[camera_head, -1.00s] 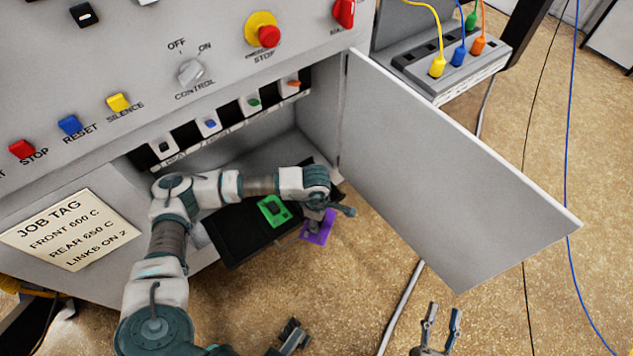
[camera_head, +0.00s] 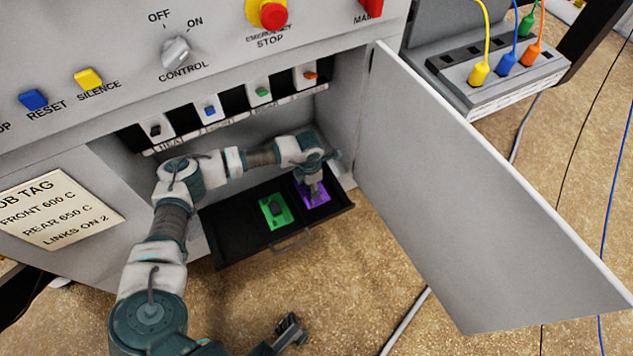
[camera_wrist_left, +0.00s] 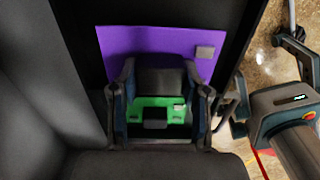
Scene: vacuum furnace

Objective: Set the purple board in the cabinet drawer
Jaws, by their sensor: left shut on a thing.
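The purple board (camera_head: 314,197) is at the right end of the black cabinet drawer (camera_head: 235,230), within its outline. My left gripper (camera_head: 313,186) is above the board and shut on it. In the left wrist view the purple board (camera_wrist_left: 145,48) lies beyond the fingers of my left gripper (camera_wrist_left: 158,95), which are around a dark block and hide part of it. I cannot tell whether the board touches the drawer floor.
A green board (camera_head: 277,211) lies in the drawer, left of the purple one. The drawer is pulled out, with a handle (camera_head: 293,242) in front. The open cabinet door (camera_head: 470,200) stands to the right. A row of switches (camera_head: 210,112) is above the drawer.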

